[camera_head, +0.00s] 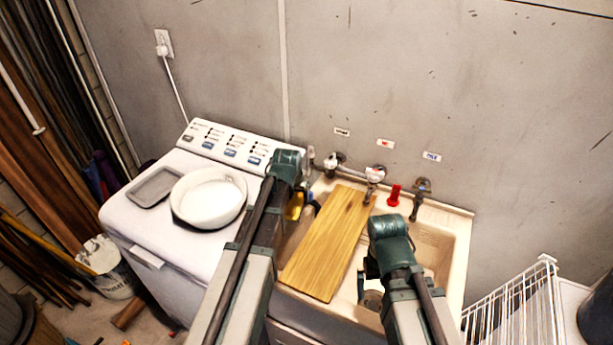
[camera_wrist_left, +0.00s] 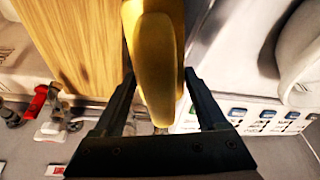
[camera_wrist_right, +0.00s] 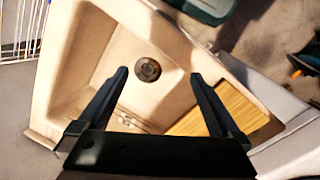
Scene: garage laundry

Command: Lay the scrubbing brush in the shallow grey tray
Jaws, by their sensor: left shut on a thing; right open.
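The shallow grey tray (camera_head: 155,187) lies on top of the washing machine, at its left end, and looks empty. My left gripper (camera_wrist_left: 158,100) is shut on a smooth yellow thing (camera_wrist_left: 160,62), which appears to be the scrubbing brush; no bristles show. In the head view the yellow thing (camera_head: 294,206) shows beside my left arm, between the machine and the wooden board, well right of the tray. My right gripper (camera_wrist_right: 158,80) is open and empty above the sink basin. In the head view it (camera_head: 371,286) is partly hidden by my arm.
A white bowl (camera_head: 209,198) stands on the washing machine (camera_head: 177,258), just right of the tray. A wooden board (camera_head: 330,245) lies across the sink (camera_head: 440,245). Taps (camera_head: 421,190) and a red thing (camera_head: 394,195) are at the sink's back. A white wire rack (camera_head: 520,310) stands at right.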

